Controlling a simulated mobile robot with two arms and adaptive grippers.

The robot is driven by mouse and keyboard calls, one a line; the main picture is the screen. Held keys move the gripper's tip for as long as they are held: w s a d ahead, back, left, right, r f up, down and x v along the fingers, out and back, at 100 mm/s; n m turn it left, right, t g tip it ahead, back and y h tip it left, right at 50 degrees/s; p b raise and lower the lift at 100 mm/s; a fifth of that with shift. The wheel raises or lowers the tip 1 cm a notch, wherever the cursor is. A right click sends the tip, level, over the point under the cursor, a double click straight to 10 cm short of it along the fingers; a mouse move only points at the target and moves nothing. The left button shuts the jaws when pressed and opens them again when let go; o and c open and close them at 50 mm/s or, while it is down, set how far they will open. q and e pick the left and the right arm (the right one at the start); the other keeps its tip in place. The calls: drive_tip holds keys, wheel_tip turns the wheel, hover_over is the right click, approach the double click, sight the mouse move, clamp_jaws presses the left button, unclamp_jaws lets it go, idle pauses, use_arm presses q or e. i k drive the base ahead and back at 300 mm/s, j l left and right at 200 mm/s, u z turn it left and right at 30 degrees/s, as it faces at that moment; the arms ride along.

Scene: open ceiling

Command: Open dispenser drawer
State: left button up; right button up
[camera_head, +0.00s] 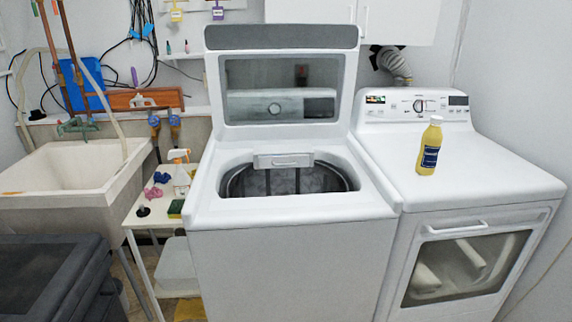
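A white top-loading washer (290,255) stands in the middle with its glass lid (283,88) raised. The dispenser drawer (284,161) is a small white panel with a handle slot at the back rim of the tub opening. It looks closed. The dark, perforated drum (290,181) shows below it. Neither of my grippers is in view.
A yellow bottle (429,147) stands on the white dryer (470,185) at the right. A utility sink (70,170) is at the left. A narrow shelf with a spray bottle (181,177) and sponge stands beside the washer. A dark box-like unit (50,275) is at front left.

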sight(296, 160)
drive_tip(key=i+l+u, duration=0.1)
drive_tip(key=u, duration=0.35)
drive_tip(key=i+l+u, duration=0.1)
drive_tip(key=u, duration=0.35)
drive_tip(key=l+u, duration=0.3)
drive_tip(key=u, duration=0.15)
